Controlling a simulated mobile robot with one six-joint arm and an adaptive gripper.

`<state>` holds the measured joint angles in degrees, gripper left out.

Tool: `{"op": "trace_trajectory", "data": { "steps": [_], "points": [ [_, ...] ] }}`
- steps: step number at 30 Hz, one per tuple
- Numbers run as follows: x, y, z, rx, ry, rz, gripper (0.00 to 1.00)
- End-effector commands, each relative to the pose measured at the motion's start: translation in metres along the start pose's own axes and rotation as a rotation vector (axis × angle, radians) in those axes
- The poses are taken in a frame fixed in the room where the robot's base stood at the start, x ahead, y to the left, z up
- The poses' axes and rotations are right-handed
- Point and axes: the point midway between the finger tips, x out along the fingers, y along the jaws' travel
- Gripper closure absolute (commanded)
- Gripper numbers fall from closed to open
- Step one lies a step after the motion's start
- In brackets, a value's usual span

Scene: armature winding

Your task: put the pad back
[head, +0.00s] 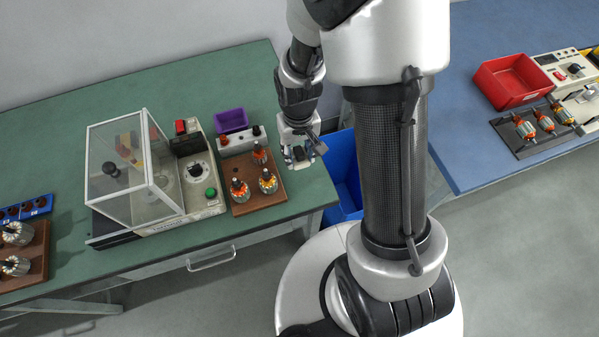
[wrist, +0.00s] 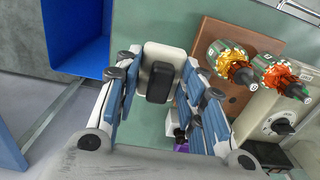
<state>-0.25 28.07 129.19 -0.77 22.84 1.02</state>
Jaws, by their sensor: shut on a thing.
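My gripper (head: 299,157) is over the right end of the green bench, just right of the wooden board with armatures. In the wrist view, its blue-lined fingers (wrist: 158,88) stand on both sides of a small pale block with a black rounded face (wrist: 160,83). I take this block to be the pad, and my gripper is shut on it. In the head view, only a small dark part shows between the fingers. Green bench top shows around the block in the wrist view; whether the block touches the bench is unclear.
The wooden board (head: 243,207) carries several armatures. Left of it stands a winding machine (head: 203,189) with a clear guard (head: 120,170). A purple bin (head: 231,121) is behind. A blue bin (head: 348,190) sits beyond the bench's right edge. A red tray (head: 510,84) is on the blue bench.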

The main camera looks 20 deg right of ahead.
Motion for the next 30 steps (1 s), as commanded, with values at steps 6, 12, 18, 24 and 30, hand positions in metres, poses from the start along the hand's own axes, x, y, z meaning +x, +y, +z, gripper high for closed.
{"op": "trace_trajectory", "data": {
  "steps": [6, 12, 18, 24, 30],
  "points": [
    [0.050, 0.000, 0.000, 0.000, -0.002, 0.000, 0.85],
    [0.062, 0.000, -0.001, 0.000, 0.000, 0.000, 0.85],
    [0.090, 0.000, 0.000, 0.000, -0.001, 0.000, 0.85],
    [0.102, 0.000, -0.001, 0.000, 0.002, 0.000, 0.85],
    [0.102, 0.000, -0.001, 0.000, 0.002, 0.000, 0.85]
  ]
}}
